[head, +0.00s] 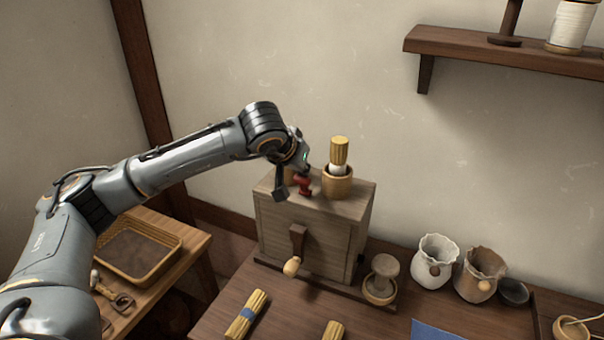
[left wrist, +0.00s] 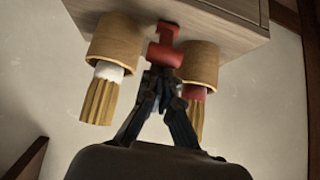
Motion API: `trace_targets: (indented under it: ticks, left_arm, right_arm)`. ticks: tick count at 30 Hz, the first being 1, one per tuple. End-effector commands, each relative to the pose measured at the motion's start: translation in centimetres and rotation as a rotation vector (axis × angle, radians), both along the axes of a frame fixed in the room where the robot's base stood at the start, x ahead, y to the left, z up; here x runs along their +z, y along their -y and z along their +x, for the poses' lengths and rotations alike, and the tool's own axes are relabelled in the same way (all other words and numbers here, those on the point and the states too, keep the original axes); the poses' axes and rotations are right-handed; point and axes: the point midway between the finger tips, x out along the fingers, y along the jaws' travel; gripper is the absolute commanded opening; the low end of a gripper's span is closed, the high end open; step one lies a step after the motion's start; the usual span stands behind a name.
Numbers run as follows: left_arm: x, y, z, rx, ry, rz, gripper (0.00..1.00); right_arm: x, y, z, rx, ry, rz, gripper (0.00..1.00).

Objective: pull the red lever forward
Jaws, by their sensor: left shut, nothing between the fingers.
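The red lever (head: 304,185) stands on top of a wooden box (head: 325,208) on the table. It also shows in the left wrist view (left wrist: 166,50), between two wooden cups. My left gripper (head: 296,180) is at the lever, above the box top. In the left wrist view my left gripper (left wrist: 160,76) has its dark fingers together, with the tips overlapping the lever's end. The fingers are shut with nothing between them; I cannot tell whether they touch the lever. My right gripper is not in view.
A wooden cup (head: 337,184) with a yellow brush stands right of the lever; the other cup (left wrist: 201,62) is close on its other side. A crank handle (head: 297,240) is on the box front. Pale and brown pots (head: 437,262) stand at right.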

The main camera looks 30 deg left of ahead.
Motion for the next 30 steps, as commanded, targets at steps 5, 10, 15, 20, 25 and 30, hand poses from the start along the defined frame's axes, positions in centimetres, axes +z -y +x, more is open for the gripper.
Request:
trace_targets:
  ticks: [5, 10, 15, 20, 25, 30]
  left_arm:
    - [0.3, 0.0, 0.0, 0.000, 0.001, 0.000, 0.00]
    - [1.0, 0.0, 0.0, 0.001, 0.001, -0.001, 0.00]
    - [1.7, 0.0, 0.0, 0.000, 0.001, -0.001, 0.00]
    - [1.7, 0.0, 0.0, 0.000, 0.000, -0.001, 0.00]
    - [1.7, 0.0, 0.1, 0.000, 0.001, -0.001, 0.00]
    - [2.6, 0.0, 0.1, 0.001, 0.002, -0.001, 0.00]
  right_arm:
    - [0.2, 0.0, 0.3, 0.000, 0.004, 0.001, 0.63]
    - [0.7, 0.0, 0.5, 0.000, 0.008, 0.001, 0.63]
    - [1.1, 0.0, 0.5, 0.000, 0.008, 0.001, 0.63]
    - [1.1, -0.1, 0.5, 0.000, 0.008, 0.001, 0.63]
    - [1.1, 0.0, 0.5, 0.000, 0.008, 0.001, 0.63]
    - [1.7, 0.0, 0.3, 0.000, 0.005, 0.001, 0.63]
